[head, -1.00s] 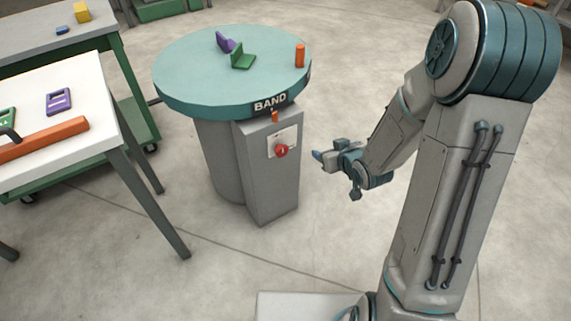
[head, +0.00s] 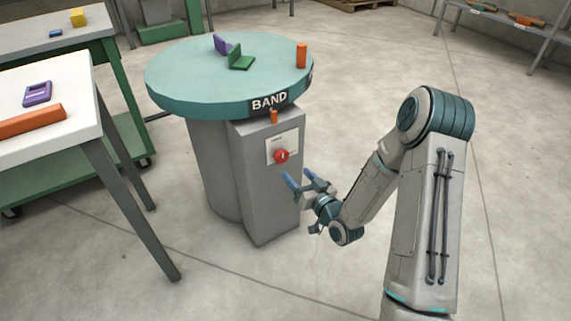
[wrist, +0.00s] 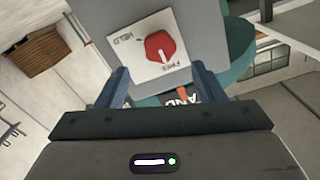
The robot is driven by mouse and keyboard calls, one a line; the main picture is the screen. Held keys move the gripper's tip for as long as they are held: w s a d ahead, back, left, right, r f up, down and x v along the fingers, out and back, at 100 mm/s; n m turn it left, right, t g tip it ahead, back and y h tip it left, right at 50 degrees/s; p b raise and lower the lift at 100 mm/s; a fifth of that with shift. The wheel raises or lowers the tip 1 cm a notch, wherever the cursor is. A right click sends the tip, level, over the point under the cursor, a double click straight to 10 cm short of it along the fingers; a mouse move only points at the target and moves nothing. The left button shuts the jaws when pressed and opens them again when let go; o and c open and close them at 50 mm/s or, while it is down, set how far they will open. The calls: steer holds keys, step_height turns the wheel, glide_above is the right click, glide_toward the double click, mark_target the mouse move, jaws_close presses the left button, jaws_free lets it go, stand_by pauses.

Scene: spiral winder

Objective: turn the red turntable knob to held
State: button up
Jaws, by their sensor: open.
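The red turntable knob (head: 282,156) is on a white plate on the grey pedestal front, below the turntable's BAND sign. In the wrist view the knob (wrist: 159,46) shows a white mark that points toward the FREE label; the HELD label (wrist: 124,39) is off to the left on the plate. My gripper (head: 300,178) is open and empty, just below and right of the knob in the head view. In the wrist view its two blue fingers (wrist: 159,72) stand apart, with the knob between and beyond their tips. Contact is not visible.
The teal turntable (head: 185,75) carries purple, green and orange pieces above the pedestal. A small orange peg (head: 274,117) sits under its rim, above the knob. A white table (head: 85,75) stands at the left.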

mark_target(283, 159)
steer(key=b+x, duration=0.1)
steer(key=x, duration=0.7)
steer(key=shift+s, duration=0.1)
steer(key=c, duration=1)
